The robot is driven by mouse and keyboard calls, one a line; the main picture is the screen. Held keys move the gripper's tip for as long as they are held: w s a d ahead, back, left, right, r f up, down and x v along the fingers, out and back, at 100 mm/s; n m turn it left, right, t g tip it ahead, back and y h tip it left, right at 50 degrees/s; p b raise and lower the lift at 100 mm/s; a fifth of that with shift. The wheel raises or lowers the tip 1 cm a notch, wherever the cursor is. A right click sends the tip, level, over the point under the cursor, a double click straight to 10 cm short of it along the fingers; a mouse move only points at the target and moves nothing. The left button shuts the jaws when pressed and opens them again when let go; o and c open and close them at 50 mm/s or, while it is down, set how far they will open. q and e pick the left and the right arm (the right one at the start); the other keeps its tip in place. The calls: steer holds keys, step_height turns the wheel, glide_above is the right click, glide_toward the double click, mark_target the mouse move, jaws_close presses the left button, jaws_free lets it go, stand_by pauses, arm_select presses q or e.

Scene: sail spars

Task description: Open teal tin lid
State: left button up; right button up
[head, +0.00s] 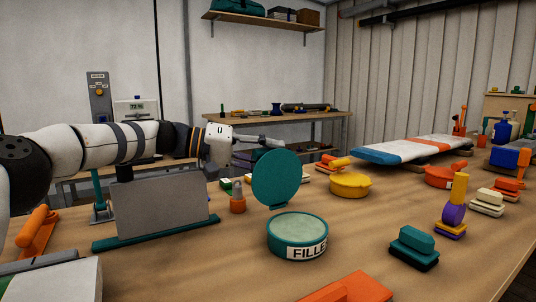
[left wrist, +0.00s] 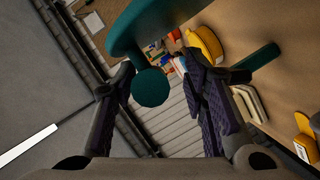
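The teal tin (head: 297,237) stands on the wooden bench, with a label reading "FILLE" on its front. Its round teal lid (head: 276,178) stands upright at the tin's back left edge, leaving the pale top of the contents in view. My left gripper (head: 265,139) is just behind and above the lid, its lower part partly hidden by it. In the left wrist view the fingers of my left gripper (left wrist: 158,68) are spread apart. A teal round piece (left wrist: 151,87), seemingly the lid's knob, shows between them; contact cannot be told. My right gripper is not in view.
A grey upright panel (head: 160,208) on a teal base stands below my left arm. An orange item (head: 352,288) lies at the front edge.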

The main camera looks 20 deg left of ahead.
arm_select(q)
steer(key=v, duration=1.2)
steer(key=shift+f, duration=0.15)
